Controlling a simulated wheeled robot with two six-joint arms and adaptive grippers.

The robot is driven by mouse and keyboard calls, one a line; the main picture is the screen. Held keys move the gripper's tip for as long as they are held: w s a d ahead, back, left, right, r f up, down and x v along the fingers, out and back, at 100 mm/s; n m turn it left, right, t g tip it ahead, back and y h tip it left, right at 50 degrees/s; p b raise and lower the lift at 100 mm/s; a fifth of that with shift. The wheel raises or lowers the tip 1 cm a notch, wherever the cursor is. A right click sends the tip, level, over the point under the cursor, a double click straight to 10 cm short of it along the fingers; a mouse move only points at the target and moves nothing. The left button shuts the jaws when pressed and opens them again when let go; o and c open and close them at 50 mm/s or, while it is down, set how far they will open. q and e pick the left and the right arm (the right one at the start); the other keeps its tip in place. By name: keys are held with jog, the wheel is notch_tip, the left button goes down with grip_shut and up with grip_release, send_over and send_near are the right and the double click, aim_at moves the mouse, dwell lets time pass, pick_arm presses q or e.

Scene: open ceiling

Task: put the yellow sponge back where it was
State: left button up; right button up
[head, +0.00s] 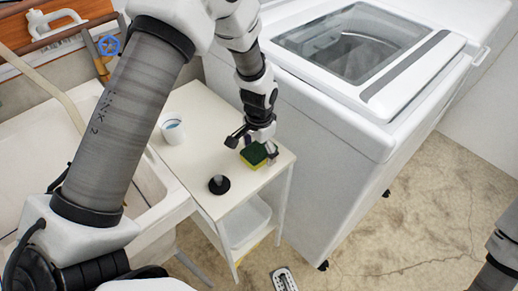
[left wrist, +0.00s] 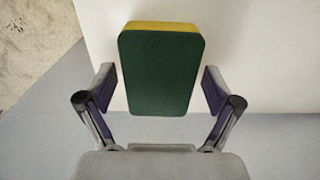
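The yellow sponge (head: 254,156) with a dark green top is on the small white side table near its right edge. In the left wrist view the sponge (left wrist: 160,70) shows its green face, with a yellow strip at the top. My left gripper (head: 253,144) is over the sponge, fingers spread. In the left wrist view one finger is on each side of the sponge, with a narrow gap at each side, so it looks open. My right gripper is out of view; only part of the right arm shows at the lower right.
A white washing machine (head: 320,100) is close on the right. A sink basin (head: 150,190) is on the left. A grey object (head: 284,280) lies on the floor.

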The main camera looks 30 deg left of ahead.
aim_at(259, 149)
pick_arm(q)
jog(key=shift+r, duration=0.15)
notch_tip(259, 149, up, 12)
dwell(0.4)
